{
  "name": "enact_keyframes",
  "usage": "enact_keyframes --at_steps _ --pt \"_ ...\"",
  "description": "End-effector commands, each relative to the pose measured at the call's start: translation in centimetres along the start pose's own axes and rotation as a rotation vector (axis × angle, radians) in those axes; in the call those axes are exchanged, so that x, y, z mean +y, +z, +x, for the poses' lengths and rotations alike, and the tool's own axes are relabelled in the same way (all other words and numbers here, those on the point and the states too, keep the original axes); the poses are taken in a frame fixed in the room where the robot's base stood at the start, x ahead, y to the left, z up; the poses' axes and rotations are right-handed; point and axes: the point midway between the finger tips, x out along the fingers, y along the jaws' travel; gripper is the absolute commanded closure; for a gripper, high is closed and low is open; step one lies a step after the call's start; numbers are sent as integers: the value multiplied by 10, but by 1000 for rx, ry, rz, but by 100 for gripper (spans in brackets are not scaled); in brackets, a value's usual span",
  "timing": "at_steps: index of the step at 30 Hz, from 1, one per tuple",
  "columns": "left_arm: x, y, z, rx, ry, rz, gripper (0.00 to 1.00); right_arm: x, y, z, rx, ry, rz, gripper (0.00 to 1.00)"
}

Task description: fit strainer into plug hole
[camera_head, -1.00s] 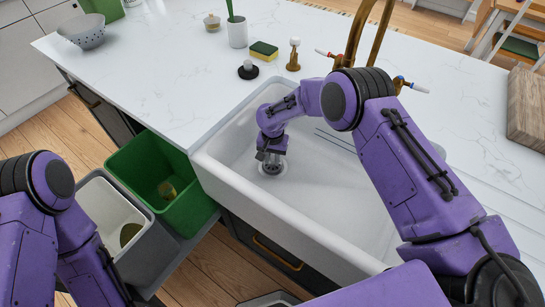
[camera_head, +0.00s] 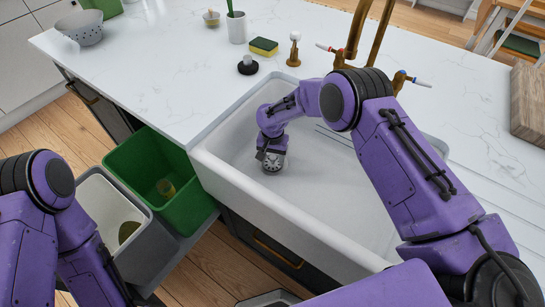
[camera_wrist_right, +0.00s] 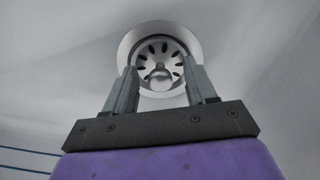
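The metal strainer (camera_wrist_right: 160,66) has dark slots around its face and a round knob (camera_wrist_right: 160,77) in the middle. In the right wrist view it shows within the pale ring of the plug hole (camera_wrist_right: 125,50); I cannot tell whether it sits fully flush. In the head view the strainer (camera_head: 272,163) shows at the sink floor's left part, below my right gripper (camera_head: 270,153). In the wrist view my right gripper (camera_wrist_right: 160,68) has its fingers apart on either side of the knob, with gaps between. My left gripper is out of view; only its arm shows.
The white sink (camera_head: 225,165) has raised walls around my right arm. On the counter are a black plug (camera_head: 247,65), a sponge (camera_head: 264,46), a white cup (camera_head: 236,27) and brass taps (camera_head: 355,35). Green (camera_head: 150,165) and grey bins stand left of the sink.

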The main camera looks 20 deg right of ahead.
Motion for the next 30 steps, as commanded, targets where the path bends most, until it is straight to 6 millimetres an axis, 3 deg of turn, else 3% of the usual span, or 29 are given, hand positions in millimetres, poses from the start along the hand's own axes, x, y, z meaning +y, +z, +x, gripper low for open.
enact_keyframes --at_steps 4,7,18,22,30 --pt "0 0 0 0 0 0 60 0 0 -2 1 0 0 44" --pt "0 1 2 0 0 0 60 -1 -1 -14 2 -2 1 44" --pt "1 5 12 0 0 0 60 0 0 -94 2 -1 0 44" --pt "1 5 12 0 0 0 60 0 0 -104 0 0 0 44" --pt "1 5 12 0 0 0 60 0 0 -105 -1 0 0 44"
